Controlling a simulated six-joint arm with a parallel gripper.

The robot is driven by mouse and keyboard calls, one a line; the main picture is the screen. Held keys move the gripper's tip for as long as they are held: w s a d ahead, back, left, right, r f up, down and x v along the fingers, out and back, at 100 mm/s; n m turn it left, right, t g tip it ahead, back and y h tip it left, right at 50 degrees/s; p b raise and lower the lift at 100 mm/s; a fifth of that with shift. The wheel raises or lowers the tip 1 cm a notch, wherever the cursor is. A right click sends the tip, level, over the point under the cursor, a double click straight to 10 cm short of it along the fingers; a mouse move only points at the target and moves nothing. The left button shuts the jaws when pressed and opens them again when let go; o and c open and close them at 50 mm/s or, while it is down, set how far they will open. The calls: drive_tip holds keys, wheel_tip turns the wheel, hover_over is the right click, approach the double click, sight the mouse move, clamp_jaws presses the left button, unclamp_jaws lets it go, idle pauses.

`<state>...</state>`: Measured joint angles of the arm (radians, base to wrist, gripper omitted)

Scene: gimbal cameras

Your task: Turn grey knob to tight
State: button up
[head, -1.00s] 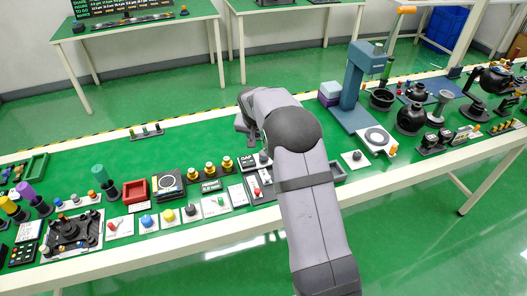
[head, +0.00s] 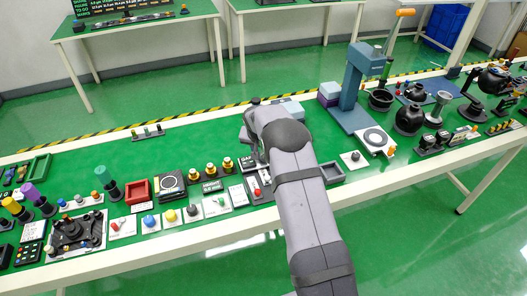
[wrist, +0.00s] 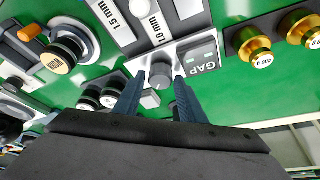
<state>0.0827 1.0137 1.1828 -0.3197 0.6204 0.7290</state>
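In the wrist view a grey knob (wrist: 161,77) sits on a light panel beside a dark display (wrist: 199,58) reading GAP. My gripper (wrist: 160,82) has its two dark fingers apart, one on each side of the knob. I cannot tell whether either finger touches it. A small grey part (wrist: 150,98) shows between the fingers, closer to the gripper body. No "tight" mark is readable. In the head view the GAP panel (head: 248,160) is beside my arm's end, and the fingers are hidden there.
Brass knobs (wrist: 254,47) stand on a dark base beside the GAP display. White blocks marked 1.5 mm (wrist: 112,18) and 1.0 mm (wrist: 157,28) lie near the panel. A blue column stand (head: 350,92) rises to the right of my arm. Green table behind the panel is mostly clear.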

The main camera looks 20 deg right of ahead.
drive_tip(key=c, duration=0.8)
drive_tip(key=shift+o, duration=0.2)
drive_tip(key=shift+n, duration=0.3)
drive_tip(key=n+y, duration=0.1)
drive_tip(key=n, duration=0.3)
drive_tip(key=shift+d+t+y, duration=0.15)
drive_tip(key=shift+t+y, duration=0.25)
drive_tip(key=shift+f+n+y+b, duration=0.15)
drive_tip(key=shift+n+y+b, duration=0.35)
drive_tip(key=shift+n+b, duration=0.45)
drive_tip(key=shift+n+y+b, duration=0.3)
drive_tip(key=shift+n+b, duration=0.35)
drive_tip(key=shift+n, duration=0.5)
